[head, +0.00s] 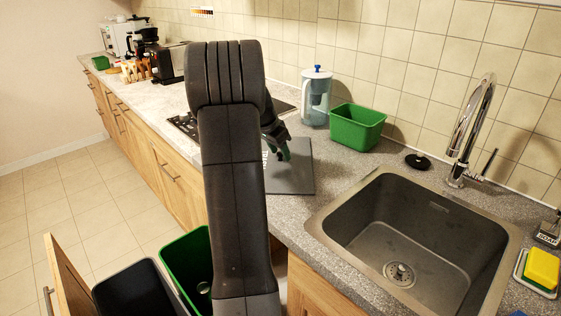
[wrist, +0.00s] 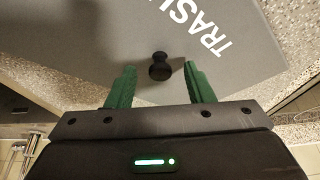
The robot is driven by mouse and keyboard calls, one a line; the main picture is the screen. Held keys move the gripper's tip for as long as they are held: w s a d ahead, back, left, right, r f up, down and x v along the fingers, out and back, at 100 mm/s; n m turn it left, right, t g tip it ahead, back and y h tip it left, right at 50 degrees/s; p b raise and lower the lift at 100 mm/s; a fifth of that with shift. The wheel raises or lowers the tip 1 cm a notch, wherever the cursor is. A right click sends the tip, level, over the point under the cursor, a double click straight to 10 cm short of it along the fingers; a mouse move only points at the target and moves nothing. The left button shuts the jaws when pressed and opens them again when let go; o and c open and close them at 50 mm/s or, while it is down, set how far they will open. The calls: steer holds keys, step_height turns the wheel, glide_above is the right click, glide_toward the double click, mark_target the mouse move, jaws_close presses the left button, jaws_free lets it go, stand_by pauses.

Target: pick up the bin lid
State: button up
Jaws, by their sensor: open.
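The bin lid (head: 297,178) is a flat dark grey plate lying on the counter, left of the sink. In the wrist view the lid (wrist: 100,40) fills much of the picture, with white lettering starting "TRAS" and a small black knob (wrist: 160,66). My gripper (wrist: 160,78) is open, its two green fingers apart with the knob between and just beyond their tips. It touches neither finger in that view. In the head view my gripper (head: 277,150) is over the lid, and my arm hides the lid's left part.
A pulled-out drawer below holds a dark bin (head: 135,285) and a green bin (head: 185,262). A green tub (head: 357,127) and a water jug (head: 316,98) stand behind the lid. The sink (head: 410,235) is at right, with a black round piece (head: 417,161) near its back edge.

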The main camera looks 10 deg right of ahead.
jaws_close()
